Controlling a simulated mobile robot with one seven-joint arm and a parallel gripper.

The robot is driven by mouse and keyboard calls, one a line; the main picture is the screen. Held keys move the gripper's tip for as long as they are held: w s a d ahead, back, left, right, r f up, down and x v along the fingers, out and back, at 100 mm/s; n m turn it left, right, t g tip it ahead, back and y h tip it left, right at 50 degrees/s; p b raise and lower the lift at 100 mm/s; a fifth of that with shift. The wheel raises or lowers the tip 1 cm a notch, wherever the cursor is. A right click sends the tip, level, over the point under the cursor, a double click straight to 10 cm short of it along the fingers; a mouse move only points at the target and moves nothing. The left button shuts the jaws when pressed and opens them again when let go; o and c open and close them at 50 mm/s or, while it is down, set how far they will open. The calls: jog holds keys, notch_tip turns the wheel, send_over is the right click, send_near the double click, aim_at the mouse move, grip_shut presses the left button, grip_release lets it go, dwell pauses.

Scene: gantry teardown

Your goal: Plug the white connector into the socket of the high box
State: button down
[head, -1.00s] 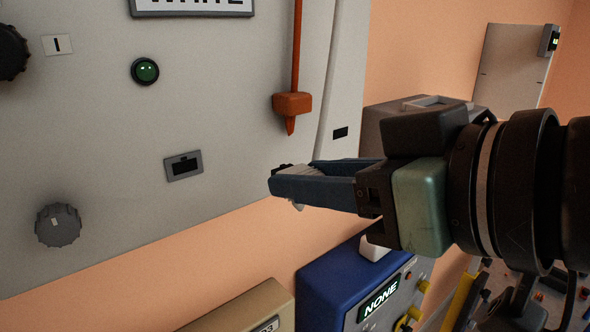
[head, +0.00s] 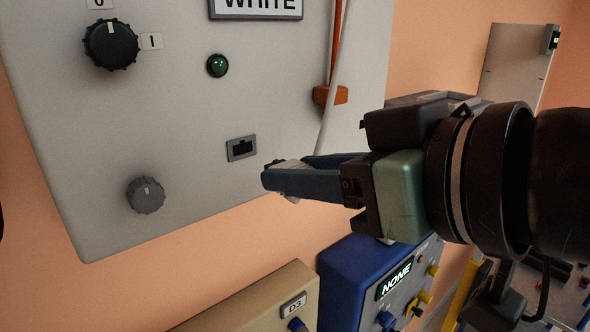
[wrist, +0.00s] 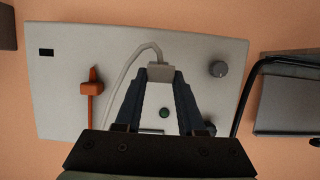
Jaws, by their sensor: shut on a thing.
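My gripper (head: 287,171) is shut on the white connector (wrist: 161,73), which sits between the fingertips. In the head view most of the connector is hidden by the near finger. A white cable (head: 337,80) runs from it up along the panel. The high box (head: 190,110) is a light grey panel marked WHITE. Its socket (head: 241,148) is a dark opening in a grey frame, a short way left of and slightly above the fingertips, apart from the connector. In the wrist view the socket cannot be made out.
The panel carries dark knobs (head: 110,45), a green lamp (head: 217,66) and an orange lever-like part (head: 330,95). Below stand a blue box (head: 345,275) reading NONE and a beige box (head: 260,300). A grey unit (wrist: 300,95) is at the right in the wrist view.

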aim_at(241, 147)
jog(key=shift+w+a, duration=0.7)
jog(key=shift+w, duration=0.3)
jog(key=shift+w+a, duration=0.7)
jog(key=shift+w, duration=0.25)
jog(key=shift+w+a, duration=0.55)
jog(key=shift+w, duration=0.2)
jog(key=shift+w+a+r+p, duration=0.1)
jog(key=shift+w+a+p, duration=0.15)
jog(key=shift+w+p, duration=0.1)
jog(key=c, duration=0.7)
grip_release()
jog(key=shift+o, duration=1.3)
jog(key=shift+w, duration=0.1)
